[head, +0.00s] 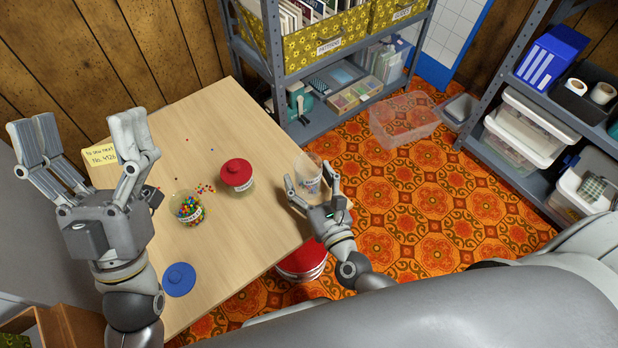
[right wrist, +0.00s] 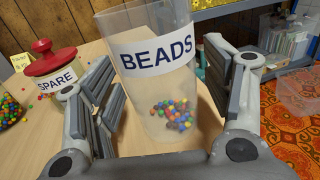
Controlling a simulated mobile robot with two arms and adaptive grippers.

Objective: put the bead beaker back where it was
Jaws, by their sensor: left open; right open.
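The bead beaker (right wrist: 152,72) is a clear, tall container with a white BEADS label and a few coloured beads at its bottom. In the right wrist view it stands upright between the spread fingers of my right gripper (right wrist: 160,100). In the head view the beaker (head: 310,168) is near the table's right edge, with my right gripper (head: 312,188) around its near side. The right gripper is open, with a visible gap between the beaker and its right finger. My left gripper (head: 85,150) is open and empty over the table's left side.
On the wooden table (head: 240,125) are a jar of coloured beads (head: 188,208), a red-lidded SPARE jar (head: 237,175), a blue lid (head: 179,279) and loose beads (head: 205,188).

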